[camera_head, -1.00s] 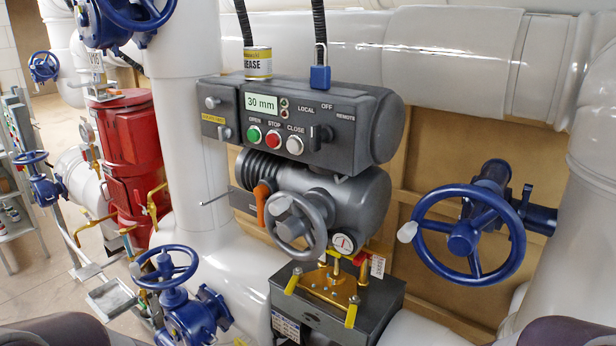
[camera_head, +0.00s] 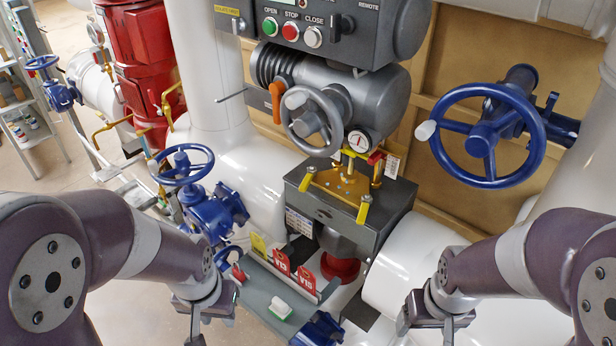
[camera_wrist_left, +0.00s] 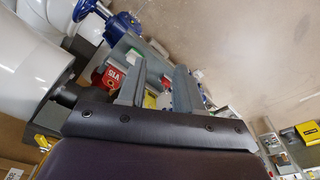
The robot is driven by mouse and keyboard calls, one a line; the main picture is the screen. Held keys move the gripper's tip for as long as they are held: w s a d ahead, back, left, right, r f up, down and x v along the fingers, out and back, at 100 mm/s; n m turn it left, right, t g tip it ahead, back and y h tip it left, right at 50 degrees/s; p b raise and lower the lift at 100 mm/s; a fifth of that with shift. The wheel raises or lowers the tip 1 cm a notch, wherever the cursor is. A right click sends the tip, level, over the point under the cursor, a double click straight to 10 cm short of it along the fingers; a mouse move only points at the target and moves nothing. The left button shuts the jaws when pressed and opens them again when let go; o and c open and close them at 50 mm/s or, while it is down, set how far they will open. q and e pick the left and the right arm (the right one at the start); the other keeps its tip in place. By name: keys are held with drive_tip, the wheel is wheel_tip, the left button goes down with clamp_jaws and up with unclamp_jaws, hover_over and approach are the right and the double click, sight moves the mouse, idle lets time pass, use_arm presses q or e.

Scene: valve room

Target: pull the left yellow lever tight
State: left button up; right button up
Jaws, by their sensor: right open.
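The left yellow lever (camera_head: 308,178) is a short yellow handle at the left of a brass manifold (camera_head: 340,184) on a dark grey box (camera_head: 382,205). A similar right yellow lever (camera_head: 364,209) sits at the manifold's front right. My left gripper (camera_head: 195,335) is low at the bottom edge of the head view, left of and nearer than the box, well apart from the lever. In the left wrist view its two fingers (camera_wrist_left: 158,88) are spread with nothing gripped between them. My right gripper (camera_head: 432,325) is open and empty at the bottom right, also apart from the levers.
A grey handwheel (camera_head: 312,120) is above the manifold. Blue handwheels are at left (camera_head: 182,165) and right (camera_head: 487,135). A grey tray (camera_head: 262,292) with red V15 tags (camera_head: 281,262) lies below the box. A white pipe (camera_head: 405,262) runs at the box's right.

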use_arm(q)
drive_tip(key=shift+w+d+f, duration=0.1)
drive_tip(key=shift+w+d, duration=0.2)
drive_tip(key=shift+w, duration=0.2)
clamp_jaws()
drive_tip(key=w+d+f+m+t+b, duration=0.15)
drive_tip(key=w+d+m+t, duration=0.3)
drive_tip(key=w+d, duration=0.6)
drive_tip(key=w+d+m+t+b, duration=0.2)
drive_tip(key=w+d+m+t, duration=0.3)
drive_tip(key=w, duration=1)
drive_tip(key=s+d+m+t+y, duration=0.1)
drive_tip(key=y, duration=0.1)
drive_tip(key=s+d+t+y, duration=0.1)
drive_tip(key=d+t+y, duration=0.1)
drive_tip(key=y, duration=0.1)
drive_tip(key=s+d+m+t+y+b, duration=0.1)
drive_tip(key=t+y, duration=0.1)
drive_tip(key=y, duration=0.1)
drive_tip(key=shift+s+d+f+m, duration=0.1)
drive_tip(key=shift+d+f+m, duration=0.05)
drive_tip(key=shift+f+m, duration=0.15)
